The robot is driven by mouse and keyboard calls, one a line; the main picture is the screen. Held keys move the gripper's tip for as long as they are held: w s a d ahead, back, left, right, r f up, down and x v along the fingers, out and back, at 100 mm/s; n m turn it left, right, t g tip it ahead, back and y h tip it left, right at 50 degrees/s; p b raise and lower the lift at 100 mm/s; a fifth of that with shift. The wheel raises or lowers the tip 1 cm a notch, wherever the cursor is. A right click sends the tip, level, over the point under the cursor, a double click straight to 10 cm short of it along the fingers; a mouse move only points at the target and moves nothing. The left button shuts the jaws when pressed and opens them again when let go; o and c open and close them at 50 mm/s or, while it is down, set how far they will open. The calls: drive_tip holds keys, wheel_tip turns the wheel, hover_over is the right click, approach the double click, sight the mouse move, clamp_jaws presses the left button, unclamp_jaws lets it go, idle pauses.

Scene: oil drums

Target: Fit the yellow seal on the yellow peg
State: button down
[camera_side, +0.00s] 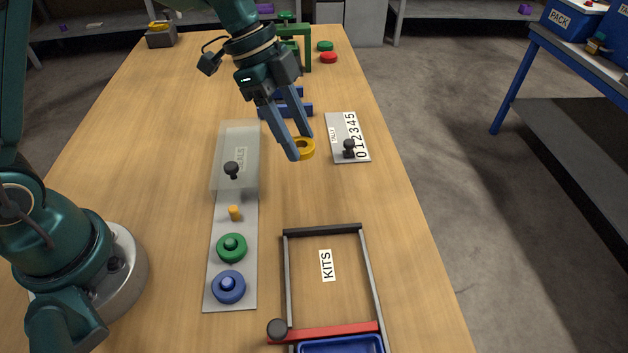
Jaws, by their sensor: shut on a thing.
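The yellow seal (307,152) is a ring at the tips of my gripper (299,146), which is shut on it. The finger in front hides part of the ring. The seal is right of the grey board; its exact height over the table is hard to tell. The yellow peg (235,213) stands bare on the board (217,273), below and left of my gripper in the picture. Nearer on the same board, a green seal (223,254) is around a green peg (231,243) and a blue seal (228,295) is around a blue peg (228,283).
A translucent cover (240,140) with a black knob (232,169) lies over the board's far part, behind the yellow peg. A tally plate (340,125) is right of my gripper. Blue blocks (296,109) stand behind it. The KITS frame (287,270) is at front right, with a red bar (330,332).

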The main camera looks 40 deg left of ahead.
sight(232, 207)
drive_tip(key=s+a+m+g, duration=0.1)
drive_tip(key=s+m, duration=0.2)
drive_tip(key=s+a+m+g, duration=0.1)
drive_tip(key=s+m, duration=0.2)
drive_tip(key=s, duration=0.1)
drive_tip(key=s+a+m+g, duration=0.1)
drive_tip(key=s+m, duration=0.1)
drive_tip(key=s, duration=0.2)
drive_tip(key=shift+f+m, duration=0.3)
drive_tip(key=shift+m, duration=0.1)
drive_tip(key=shift+s+a, duration=0.15)
drive_tip(key=shift+s, duration=0.1)
drive_tip(key=shift+a+r+n, duration=0.1)
drive_tip(key=shift+a+n, duration=0.1)
drive_tip(key=shift+n, duration=0.1)
drive_tip(key=shift+w+a+f, duration=0.1)
drive_tip(key=shift+f, duration=1.95)
drive_tip(key=shift+f, duration=1.65)
unclamp_jaws()
drive_tip(key=shift+r, duration=0.1)
